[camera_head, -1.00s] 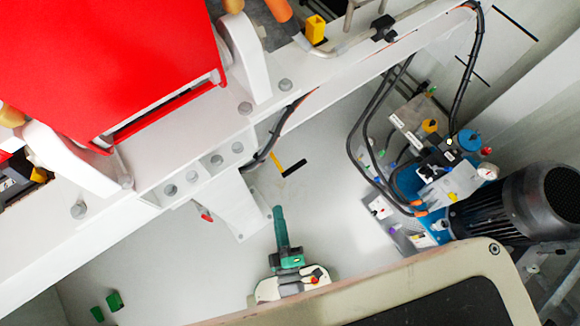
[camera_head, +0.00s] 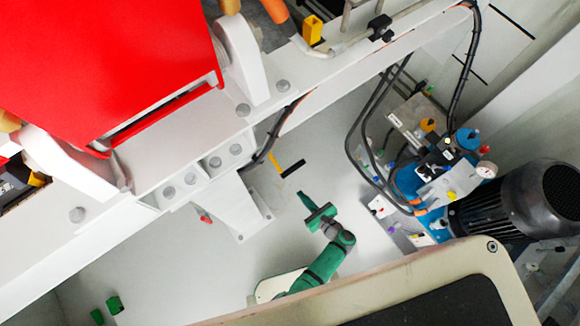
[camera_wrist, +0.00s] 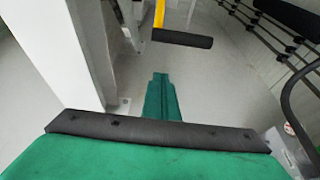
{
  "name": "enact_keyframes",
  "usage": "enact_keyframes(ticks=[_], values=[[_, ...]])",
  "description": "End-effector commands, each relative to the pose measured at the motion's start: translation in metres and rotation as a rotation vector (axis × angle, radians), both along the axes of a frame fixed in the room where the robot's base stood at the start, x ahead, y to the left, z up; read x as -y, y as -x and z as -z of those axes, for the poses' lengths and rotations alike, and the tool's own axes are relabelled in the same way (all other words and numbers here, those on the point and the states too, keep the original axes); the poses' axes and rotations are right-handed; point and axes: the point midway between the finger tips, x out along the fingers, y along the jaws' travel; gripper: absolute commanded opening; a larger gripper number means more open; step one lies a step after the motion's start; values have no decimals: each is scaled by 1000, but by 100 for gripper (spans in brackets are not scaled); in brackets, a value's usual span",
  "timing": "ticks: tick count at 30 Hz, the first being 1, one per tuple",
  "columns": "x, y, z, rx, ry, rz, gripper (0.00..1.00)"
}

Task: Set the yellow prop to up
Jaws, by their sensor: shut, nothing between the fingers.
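The yellow prop (camera_head: 274,158) is a short yellow bar with a black grip (camera_head: 293,169), beside the white frame in the head view. In the wrist view the yellow bar (camera_wrist: 158,14) shows at the top, and its black grip (camera_wrist: 182,38) lies across its lower end. My gripper (camera_head: 303,195) is green, below and slightly right of the grip in the head view, apart from it. In the wrist view my gripper (camera_wrist: 160,78) has its fingers together and empty, pointing toward the prop with a gap between. The prop's upper end is hidden.
A white beam and bracket (camera_head: 232,200) stand left of my gripper. Black hoses (camera_head: 362,130), a blue pump block (camera_head: 412,180) and a black motor (camera_head: 530,203) are to the right. A large red panel (camera_head: 110,65) is upper left.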

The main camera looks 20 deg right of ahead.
Motion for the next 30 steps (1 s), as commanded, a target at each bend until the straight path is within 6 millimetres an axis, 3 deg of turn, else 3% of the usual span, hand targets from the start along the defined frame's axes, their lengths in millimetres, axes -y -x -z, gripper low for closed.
enact_keyframes(ticks=[5,21,26,30], values=[[-3,-10,7,-2,10,-12,0],[-27,-75,32,0,8,-11,0],[-31,-86,37,-2,9,-10,0],[-32,-87,30,0,9,-9,0]])
